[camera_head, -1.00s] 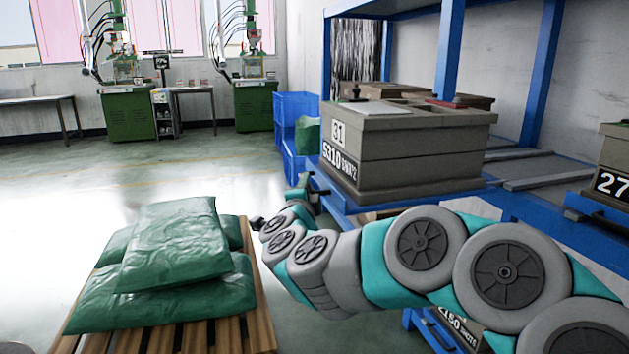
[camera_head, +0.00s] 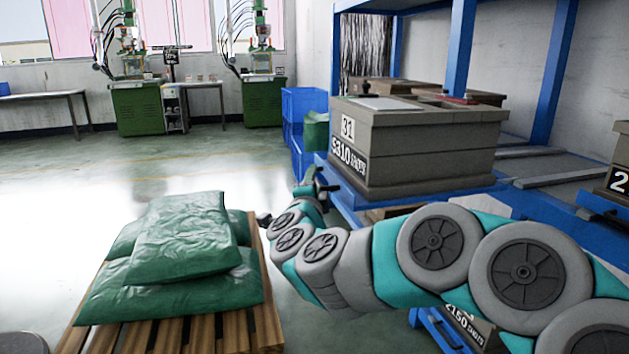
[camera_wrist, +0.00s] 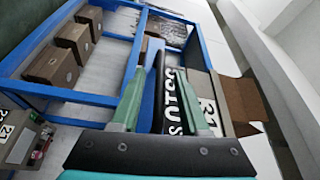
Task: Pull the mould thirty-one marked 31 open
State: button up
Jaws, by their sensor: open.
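The mould marked 31 (camera_head: 430,155) is a grey-brown block, also marked 5310, on a blue sliding shelf of the rack. Its marked face also shows in the wrist view (camera_wrist: 208,112). My gripper (camera_head: 318,184) is at the shelf's front left edge, low beside the mould's marked face. In the wrist view my open gripper (camera_wrist: 163,72) has its green fingers apart, with a dark bar (camera_wrist: 158,85) and blue edge showing between them. The bar looks like the shelf's handle; I cannot tell whether the fingers touch it.
Green sacks (camera_head: 185,250) lie on a wooden pallet (camera_head: 265,300) at left, close to my arm. Blue crates (camera_head: 303,110) stand behind my gripper. Blue rack posts (camera_head: 455,45) rise beyond the mould. Another mould (camera_head: 615,170) is at right. Open floor (camera_head: 80,180) lies at far left.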

jog(key=s, duration=0.7)
jog(key=shift+f, duration=0.25)
jog(key=shift+a, duration=0.1)
